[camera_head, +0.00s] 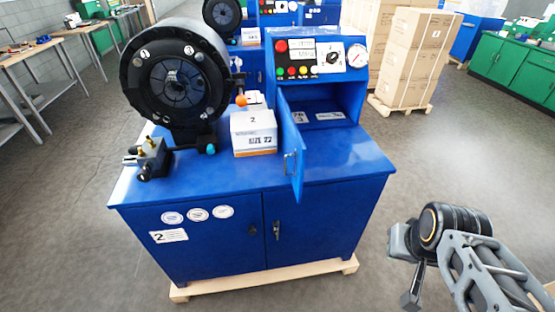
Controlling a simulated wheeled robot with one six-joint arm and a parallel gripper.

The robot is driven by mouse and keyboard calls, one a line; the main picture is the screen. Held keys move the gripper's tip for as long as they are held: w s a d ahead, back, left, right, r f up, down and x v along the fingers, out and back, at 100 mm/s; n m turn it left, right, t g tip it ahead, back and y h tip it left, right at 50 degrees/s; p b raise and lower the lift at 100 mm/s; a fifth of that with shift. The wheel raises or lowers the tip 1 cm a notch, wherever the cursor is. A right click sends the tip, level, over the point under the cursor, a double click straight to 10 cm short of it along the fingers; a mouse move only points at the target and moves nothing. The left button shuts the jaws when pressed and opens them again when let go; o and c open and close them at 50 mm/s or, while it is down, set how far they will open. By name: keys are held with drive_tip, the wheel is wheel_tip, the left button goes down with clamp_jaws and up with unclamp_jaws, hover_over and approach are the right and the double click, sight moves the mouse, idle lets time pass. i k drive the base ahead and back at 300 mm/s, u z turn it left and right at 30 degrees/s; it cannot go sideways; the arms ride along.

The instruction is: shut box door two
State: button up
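The crimper with the 2 label (168,236) on its blue base stands in the middle. Its control box (351,96) is at the right of the top. The blue box door (292,147) stands open, swung out towards me from the left side of the box opening (325,100). Labels show inside the open compartment. My gripper (408,270) is at the lower right, beside the crimper base and well apart from the door. Its fingers are too unclear to tell open from shut.
A white carton marked 2 (254,132) sits on the top, just left of the door. The round black crimping head (173,75) stands further left. Stacked cartons on a pallet (415,50) are behind right. The floor right of the crimper (470,150) is clear.

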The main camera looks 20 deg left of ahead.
sight(294, 149)
drive_tip(key=u, duration=1.35)
drive_tip(key=i, duration=0.35)
drive_tip(key=z, duration=0.5)
drive_tip(key=k, duration=0.5)
drive_tip(key=u, duration=1.65)
drive_tip(key=i, duration=0.75)
drive_tip(key=z, duration=0.9)
